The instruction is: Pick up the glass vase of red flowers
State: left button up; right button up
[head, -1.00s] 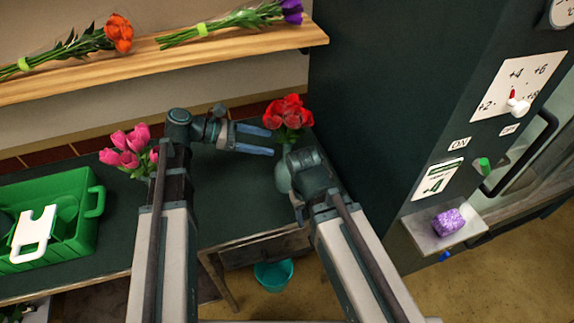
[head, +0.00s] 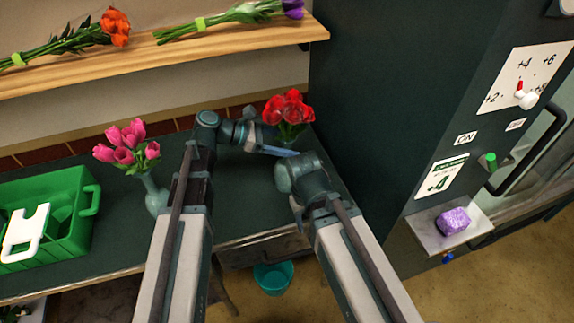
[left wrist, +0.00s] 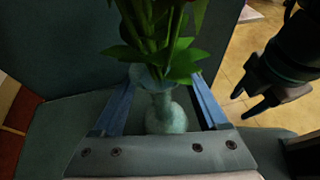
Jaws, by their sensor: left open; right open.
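The red flowers (head: 288,107) stand at the right end of the dark counter, and their vase is mostly hidden in the head view. In the left wrist view the pale glass vase (left wrist: 165,112) stands upright between the blue fingers of my left gripper (left wrist: 163,100), green stems rising from its neck. My left gripper (head: 284,143) is open, one finger on each side of the vase; I cannot tell whether either touches it. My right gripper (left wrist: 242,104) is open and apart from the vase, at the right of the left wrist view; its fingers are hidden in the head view.
A vase of pink tulips (head: 155,195) stands left of my left arm. A green crate (head: 85,228) is further left. A dark cabinet (head: 400,100) rises beside the red flowers. A shelf (head: 215,42) with bouquets is above. A teal bucket (head: 273,278) sits on the floor.

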pick_arm(q)
grip_shut()
dwell(0.3)
jog(key=shift+r, duration=0.1)
dwell(1.0)
